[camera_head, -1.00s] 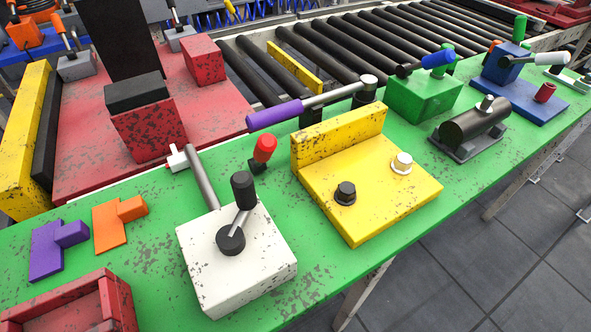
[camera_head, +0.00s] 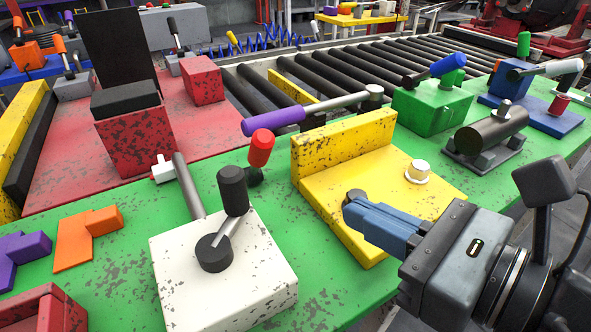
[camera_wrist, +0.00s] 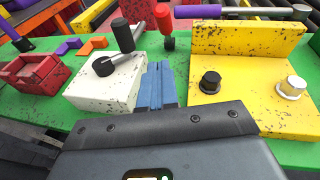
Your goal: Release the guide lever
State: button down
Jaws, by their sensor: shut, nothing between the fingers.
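Several levers stand on the green bench, and no label shows which is the guide lever. A black-handled lever (camera_head: 232,190) sits on a white block (camera_head: 225,270); both also show in the wrist view. A red-handled lever (camera_head: 261,150) stands behind the block. A long lever with a purple handle (camera_head: 274,121) lies across the back, behind a yellow angle bracket (camera_head: 345,150). My gripper (camera_head: 352,207), with blue fingers, is shut and empty over the bracket's front in the head view. In the wrist view, its fingers (camera_wrist: 158,68) point between the white block and the bracket, clear of every handle.
Right of the bracket are a green block with a blue-handled lever (camera_head: 448,66), a dark cylinder (camera_head: 490,130) and a blue fixture (camera_head: 540,110). Orange (camera_head: 85,235) and purple (camera_head: 22,250) pieces and a red tray (camera_head: 45,312) lie left. Rollers (camera_head: 340,75) run behind.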

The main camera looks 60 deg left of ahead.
jog(key=shift+w+a+n+h, duration=0.3)
jog(key=shift+w, duration=0.2)
send_near(269, 154)
notch_tip(269, 154, down, 3)
jog(key=a, duration=0.2)
jog(key=a+r, duration=0.1)
jog(key=s+a+r, duration=0.1)
jog(key=shift+a, duration=0.3)
jog(key=shift+a+r, duration=0.1)
jog(key=shift+a, duration=0.2)
jog(key=shift+r, duration=0.1)
